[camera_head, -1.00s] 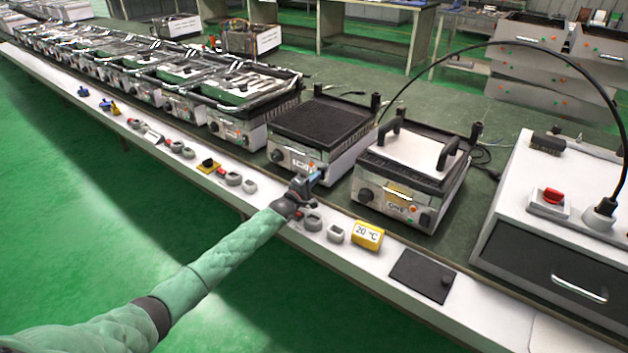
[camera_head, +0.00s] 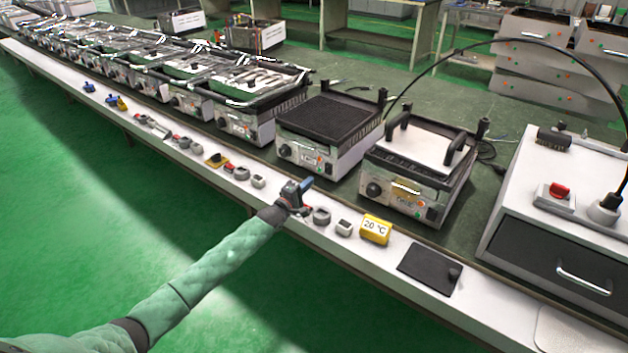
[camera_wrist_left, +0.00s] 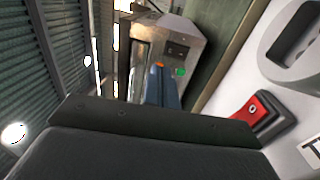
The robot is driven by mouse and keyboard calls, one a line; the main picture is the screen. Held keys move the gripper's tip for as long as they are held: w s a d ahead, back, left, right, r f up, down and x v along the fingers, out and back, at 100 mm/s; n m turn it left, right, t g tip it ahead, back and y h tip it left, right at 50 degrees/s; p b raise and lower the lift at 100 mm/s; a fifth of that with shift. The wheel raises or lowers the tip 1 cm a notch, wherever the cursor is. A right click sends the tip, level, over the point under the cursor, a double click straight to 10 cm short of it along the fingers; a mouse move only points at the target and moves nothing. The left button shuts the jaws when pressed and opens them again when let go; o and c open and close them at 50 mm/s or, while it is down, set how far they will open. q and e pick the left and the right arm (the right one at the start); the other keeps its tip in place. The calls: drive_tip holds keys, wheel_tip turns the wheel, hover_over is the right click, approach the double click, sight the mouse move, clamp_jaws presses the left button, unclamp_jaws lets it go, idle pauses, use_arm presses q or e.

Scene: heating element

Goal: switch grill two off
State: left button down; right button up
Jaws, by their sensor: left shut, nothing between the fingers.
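The second grill from the right (camera_head: 328,118), with a dark ribbed plate, stands on the bench; its front label is too small to read surely. My left gripper (camera_head: 298,188), with blue fingers, is shut and empty, over the white front ledge, apart from this grill's front. In the left wrist view the blue fingertips (camera_wrist_left: 162,86) cover part of a metal front panel with a black switch (camera_wrist_left: 178,50), an orange light (camera_wrist_left: 160,65) and a green light (camera_wrist_left: 181,72). The switch's position cannot be told. My right gripper is out of view.
The rightmost grill (camera_head: 412,208) has a white top. The ledge carries a grey ring-shaped part (camera_head: 321,216), a yellow 20 °C box (camera_head: 375,229) and a black plate (camera_head: 430,269). A red rocker switch (camera_wrist_left: 254,114) lies close in the left wrist view. A row of grills runs left.

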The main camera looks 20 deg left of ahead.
use_arm(q)
drive_tip(key=s, duration=0.1)
drive_tip(key=s+a, duration=0.1)
drive_tip(key=shift+s+r, duration=0.2)
drive_tip(key=shift+s, duration=0.15)
drive_tip(key=shift+s+a+r, duration=0.15)
drive_tip(key=shift+s+a, duration=0.2)
drive_tip(key=shift+s, duration=0.45)
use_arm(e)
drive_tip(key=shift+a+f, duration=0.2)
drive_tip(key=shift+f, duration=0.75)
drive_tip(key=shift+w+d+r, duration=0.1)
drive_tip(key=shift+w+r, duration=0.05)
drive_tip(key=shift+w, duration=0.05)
